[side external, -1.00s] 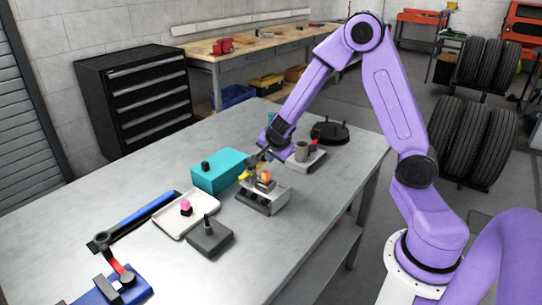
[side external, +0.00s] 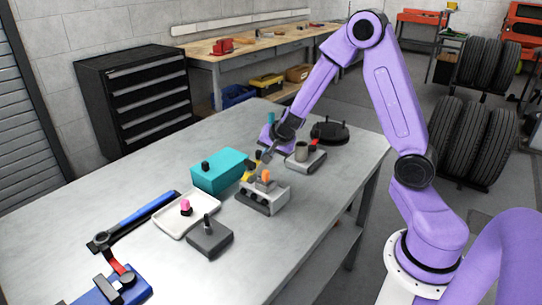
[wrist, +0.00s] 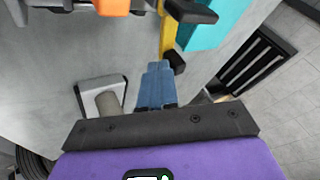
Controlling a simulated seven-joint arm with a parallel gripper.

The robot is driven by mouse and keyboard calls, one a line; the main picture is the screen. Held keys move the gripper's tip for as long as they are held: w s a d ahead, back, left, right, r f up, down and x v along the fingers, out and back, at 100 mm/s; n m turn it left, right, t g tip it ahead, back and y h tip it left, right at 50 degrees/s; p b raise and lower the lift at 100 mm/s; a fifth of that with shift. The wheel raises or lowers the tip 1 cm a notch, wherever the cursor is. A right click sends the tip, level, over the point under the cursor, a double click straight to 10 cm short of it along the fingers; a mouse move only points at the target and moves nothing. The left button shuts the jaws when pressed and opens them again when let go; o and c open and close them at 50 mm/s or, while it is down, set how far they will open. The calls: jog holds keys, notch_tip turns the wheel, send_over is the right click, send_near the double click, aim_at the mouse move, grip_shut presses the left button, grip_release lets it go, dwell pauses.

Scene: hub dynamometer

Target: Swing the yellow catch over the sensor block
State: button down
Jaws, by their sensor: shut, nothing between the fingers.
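The yellow catch (wrist: 167,38) shows in the wrist view as a narrow upright bar with black parts at its end and side. In the side view its yellow (side external: 247,177) shows on the small grey fixture (side external: 262,203). An orange piece (side external: 265,175), perhaps on the sensor block, stands in the fixture; it also shows at the top of the wrist view (wrist: 113,6). My gripper (wrist: 155,68) is shut and empty, its blue fingertips just short of the catch's near end. In the side view my gripper (side external: 266,158) is above and behind the fixture. Whether it touches the catch is unclear.
A teal box (side external: 221,171) stands left of the fixture. A grey block with a black post (side external: 209,238) and a white tray with a pink piece (side external: 186,217) are nearer. A grey stand with a cup (side external: 305,158) is behind my gripper. The front right tabletop is clear.

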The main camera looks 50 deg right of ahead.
jog(key=shift+n, duration=0.3)
jog(key=shift+w+a, duration=0.2)
jog(key=shift+w, duration=1.85)
jog(key=shift+w+a, duration=1.3)
jog(key=shift+w, duration=0.2)
